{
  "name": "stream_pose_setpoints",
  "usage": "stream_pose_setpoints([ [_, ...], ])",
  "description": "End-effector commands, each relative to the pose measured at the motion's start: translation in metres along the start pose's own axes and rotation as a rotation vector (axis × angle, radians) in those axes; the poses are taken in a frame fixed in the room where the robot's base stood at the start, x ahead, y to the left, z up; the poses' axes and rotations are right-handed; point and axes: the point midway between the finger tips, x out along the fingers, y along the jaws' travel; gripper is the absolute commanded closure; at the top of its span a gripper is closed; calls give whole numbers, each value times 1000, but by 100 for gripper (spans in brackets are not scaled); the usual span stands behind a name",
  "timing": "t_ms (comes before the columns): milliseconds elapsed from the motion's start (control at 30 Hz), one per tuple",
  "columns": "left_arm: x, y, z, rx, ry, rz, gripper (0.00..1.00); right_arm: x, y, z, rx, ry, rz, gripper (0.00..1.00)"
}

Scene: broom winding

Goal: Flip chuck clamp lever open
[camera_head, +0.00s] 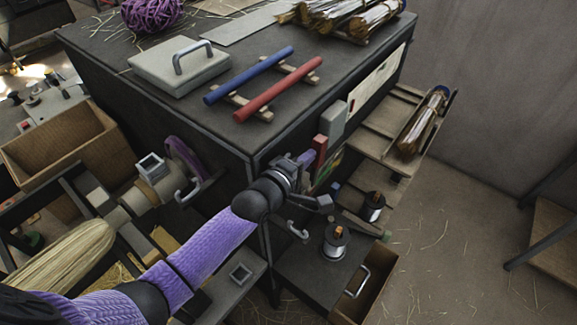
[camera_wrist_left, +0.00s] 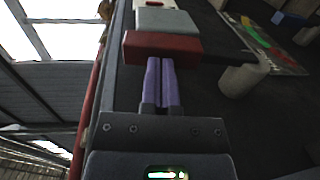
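In the head view, a beige cylindrical chuck-like part (camera_head: 150,192) with a grey square socket end sits left of the black cabinet, above the broom head (camera_head: 62,258). A purple curved part (camera_head: 184,158) and a grey hook-shaped handle (camera_head: 187,189) are beside it; I cannot tell which piece is the clamp lever. My left gripper (camera_head: 308,158) is at the cabinet's front side, away from the chuck. In the left wrist view its purple fingers (camera_wrist_left: 161,84) are together, with nothing visible between them. Their tips are close to a red block (camera_wrist_left: 162,47); contact is unclear. My right gripper is out of view.
The cabinet top (camera_head: 120,50) holds a grey lidded box (camera_head: 180,68), blue (camera_head: 250,75) and red (camera_head: 278,90) rods, and straw bundles (camera_head: 345,15). Wire spools (camera_head: 336,240) stand on lower shelves. A cardboard box (camera_head: 68,150) is at left. Floor at right is open.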

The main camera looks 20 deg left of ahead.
Motion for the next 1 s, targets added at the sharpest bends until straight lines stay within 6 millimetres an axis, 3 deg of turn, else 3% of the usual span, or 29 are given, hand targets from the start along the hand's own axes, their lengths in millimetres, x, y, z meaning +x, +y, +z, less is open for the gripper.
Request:
stream_pose_setpoints([
  [33,4,10,0,-2,0,-36,100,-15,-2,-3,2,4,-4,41],
  [233,22,10,1,-3,-1,-192,100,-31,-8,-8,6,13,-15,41],
  [400,33,8,1,-3,-1,-293,100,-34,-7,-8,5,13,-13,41],
  [1000,47,6,0,-1,0,-285,100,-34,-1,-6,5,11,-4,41],
])
